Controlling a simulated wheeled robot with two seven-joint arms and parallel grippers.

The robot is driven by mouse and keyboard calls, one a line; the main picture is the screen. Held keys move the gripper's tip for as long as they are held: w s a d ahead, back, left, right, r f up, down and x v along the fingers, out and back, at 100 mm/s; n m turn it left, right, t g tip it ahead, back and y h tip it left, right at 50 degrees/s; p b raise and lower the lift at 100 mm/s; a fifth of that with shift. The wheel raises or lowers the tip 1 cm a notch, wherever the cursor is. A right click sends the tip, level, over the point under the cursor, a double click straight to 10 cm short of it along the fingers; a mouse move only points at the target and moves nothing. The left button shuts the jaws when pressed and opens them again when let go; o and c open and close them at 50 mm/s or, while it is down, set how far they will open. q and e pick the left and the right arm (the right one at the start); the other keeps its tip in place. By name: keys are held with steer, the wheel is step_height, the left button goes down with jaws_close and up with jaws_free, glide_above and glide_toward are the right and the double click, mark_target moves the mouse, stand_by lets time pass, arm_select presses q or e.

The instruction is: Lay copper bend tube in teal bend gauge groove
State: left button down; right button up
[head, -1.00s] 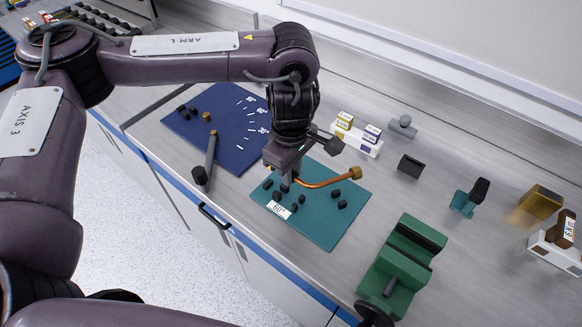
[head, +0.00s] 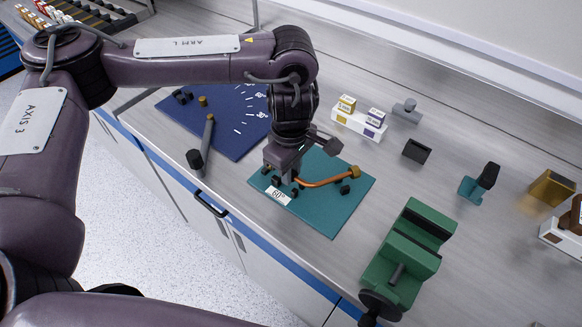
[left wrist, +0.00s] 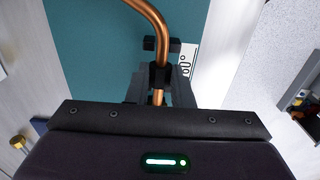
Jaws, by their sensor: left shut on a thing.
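The copper bend tube (head: 325,182) is bent, with a brass-coloured end fitting at its right. My left gripper (head: 288,179) is shut on it, pointing down over the teal bend gauge (head: 335,215). The gauge is a flat plate with black pegs and a 60° label. The tube runs low across the gauge among the pegs; in the left wrist view the tube (left wrist: 152,20) passes between two black blocks and into the jaws (left wrist: 158,88). I cannot tell if it touches the plate. The arm hides part of the tube and gauge. My right gripper is not in view.
A blue gauge plate (head: 225,140) with a grey rod tool (head: 207,140) lies left. A green vise (head: 408,255) stands front right. A white block with small boxes (head: 358,122), a black block (head: 416,151) and a teal clamp (head: 479,182) stand behind or right.

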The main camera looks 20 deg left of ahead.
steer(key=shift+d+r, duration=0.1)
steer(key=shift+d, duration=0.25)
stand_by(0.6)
arm_select(q)
steer(key=shift+f, duration=0.2)
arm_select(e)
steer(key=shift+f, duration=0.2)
arm_select(q)
steer(key=shift+f+b, duration=1.15)
steer(key=shift+f, duration=0.25)
steer(key=c, duration=1.2)
jaws_free()
steer(key=shift+r, duration=0.1)
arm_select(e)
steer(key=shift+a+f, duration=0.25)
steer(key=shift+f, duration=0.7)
arm_select(q)
steer(key=shift+r, duration=0.1)
